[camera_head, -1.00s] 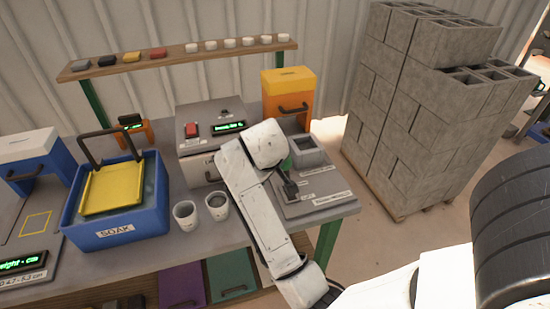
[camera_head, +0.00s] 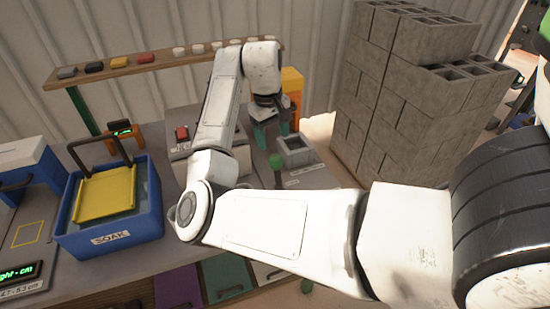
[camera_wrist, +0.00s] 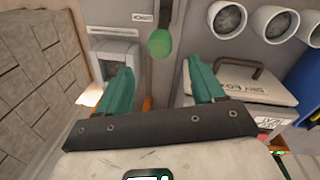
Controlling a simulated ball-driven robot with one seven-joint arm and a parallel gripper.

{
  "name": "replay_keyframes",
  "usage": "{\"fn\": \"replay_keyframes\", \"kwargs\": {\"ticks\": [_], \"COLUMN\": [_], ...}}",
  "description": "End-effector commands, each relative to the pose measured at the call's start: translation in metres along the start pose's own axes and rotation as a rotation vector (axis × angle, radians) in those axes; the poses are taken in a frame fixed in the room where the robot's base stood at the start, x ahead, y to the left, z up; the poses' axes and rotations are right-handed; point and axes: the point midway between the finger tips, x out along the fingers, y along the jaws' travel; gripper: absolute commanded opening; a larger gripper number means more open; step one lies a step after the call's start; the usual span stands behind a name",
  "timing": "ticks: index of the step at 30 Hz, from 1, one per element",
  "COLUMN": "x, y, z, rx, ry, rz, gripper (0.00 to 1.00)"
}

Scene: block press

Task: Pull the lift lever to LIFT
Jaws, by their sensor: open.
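The lift lever has a green ball knob (camera_head: 276,160) on a dark stem and stands at the front of the press station, partly behind my arm. The knob also shows in the wrist view (camera_wrist: 159,42), ahead of my fingers and roughly centred between them. My gripper (camera_head: 271,133) is open and empty, its two teal fingers pointing down behind and above the knob. The open fingers also show in the wrist view (camera_wrist: 161,72), apart from the knob. My forearm hides the lever's base, and its labels are too small to read.
A grey square mould (camera_head: 295,152) stands right of the lever. A grey box with a red button (camera_head: 182,134) and the orange box (camera_head: 292,88) are close to my arm. A blue SOAK tub (camera_head: 112,235) stands left. Concrete blocks (camera_head: 400,100) are stacked at right.

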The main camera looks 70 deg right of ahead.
Motion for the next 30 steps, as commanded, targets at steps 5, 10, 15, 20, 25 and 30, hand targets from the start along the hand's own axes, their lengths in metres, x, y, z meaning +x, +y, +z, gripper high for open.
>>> {"fn": "replay_keyframes", "kwargs": {"ticks": [5,10,15,20,25,30], "x": [0.030,0.061,0.084,0.094,0.097,0.097], "y": [0.000,0.000,0.000,0.000,0.000,0.000], "z": [0.001,0.001,0.000,0.000,0.000,0.000], "rx": [-0.002,-0.001,-0.001,0.000,0.001,0.001], "ry": [-0.003,-0.002,-0.001,0.001,0.002,0.002], "rz": [0.000,0.001,0.001,0.002,0.002,0.002], "gripper": [0.68,0.68,0.68,0.68,0.68,0.65]}}
